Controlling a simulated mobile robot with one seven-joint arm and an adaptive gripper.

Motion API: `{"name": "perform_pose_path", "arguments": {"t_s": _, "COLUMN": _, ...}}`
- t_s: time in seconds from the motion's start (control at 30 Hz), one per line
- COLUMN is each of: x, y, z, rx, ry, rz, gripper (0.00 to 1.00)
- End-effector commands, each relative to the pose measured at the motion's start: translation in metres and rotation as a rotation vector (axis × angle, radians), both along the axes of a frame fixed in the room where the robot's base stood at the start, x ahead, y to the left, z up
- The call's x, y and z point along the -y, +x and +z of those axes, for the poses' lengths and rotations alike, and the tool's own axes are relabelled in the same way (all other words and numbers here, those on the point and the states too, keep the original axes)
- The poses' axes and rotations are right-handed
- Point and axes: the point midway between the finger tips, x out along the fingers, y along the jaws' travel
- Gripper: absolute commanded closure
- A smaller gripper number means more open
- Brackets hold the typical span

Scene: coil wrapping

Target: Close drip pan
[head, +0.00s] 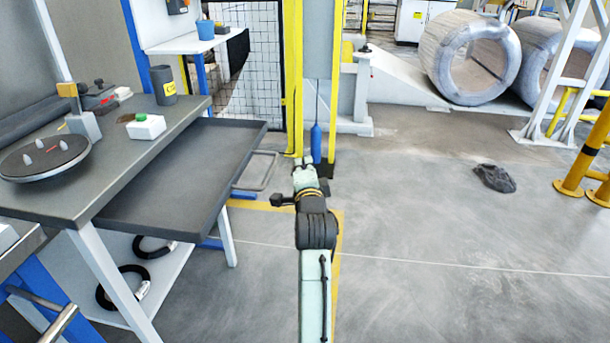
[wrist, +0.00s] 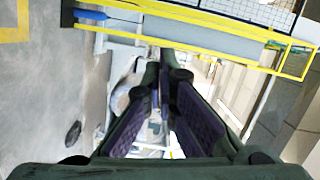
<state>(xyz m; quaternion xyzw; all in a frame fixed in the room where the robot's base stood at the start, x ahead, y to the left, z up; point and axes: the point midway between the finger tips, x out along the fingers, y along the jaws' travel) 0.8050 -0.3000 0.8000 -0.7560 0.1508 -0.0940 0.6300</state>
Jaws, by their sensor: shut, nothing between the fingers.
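The drip pan (head: 205,172) is a dark grey shallow tray pulled out to the right from under the workbench top. It stands open in the head view, with a metal loop handle (head: 262,171) on its right end. My arm reaches forward, and my gripper (head: 302,160) is to the right of the handle, apart from it. In the wrist view my gripper (wrist: 160,80) points away toward the far hall, its fingers shut with nothing between them. The pan does not show in the wrist view.
A yellow post (head: 295,80) and a blue bottle-like object (head: 316,143) stand beyond my gripper. Large coils (head: 470,57) lie at the back. Floor to the right is mostly clear.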

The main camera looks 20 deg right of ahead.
Motion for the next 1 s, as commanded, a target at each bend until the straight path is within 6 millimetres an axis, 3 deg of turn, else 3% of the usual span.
{"name": "perform_pose_path", "arguments": {"t_s": 0.03, "x": 0.004, "y": 0.009, "z": 0.001, "rx": -0.002, "ry": -0.002, "rz": 0.0, "gripper": 1.0}}
{"name": "perform_pose_path", "arguments": {"t_s": 0.23, "x": -0.023, "y": 0.023, "z": -0.006, "rx": -0.001, "ry": -0.002, "rz": 0.002, "gripper": 1.0}}
{"name": "perform_pose_path", "arguments": {"t_s": 0.83, "x": -0.034, "y": 0.03, "z": -0.008, "rx": -0.001, "ry": -0.001, "rz": 0.001, "gripper": 1.0}}
{"name": "perform_pose_path", "arguments": {"t_s": 1.0, "x": -0.052, "y": 0.041, "z": -0.007, "rx": -0.002, "ry": -0.001, "rz": 0.007, "gripper": 1.0}}
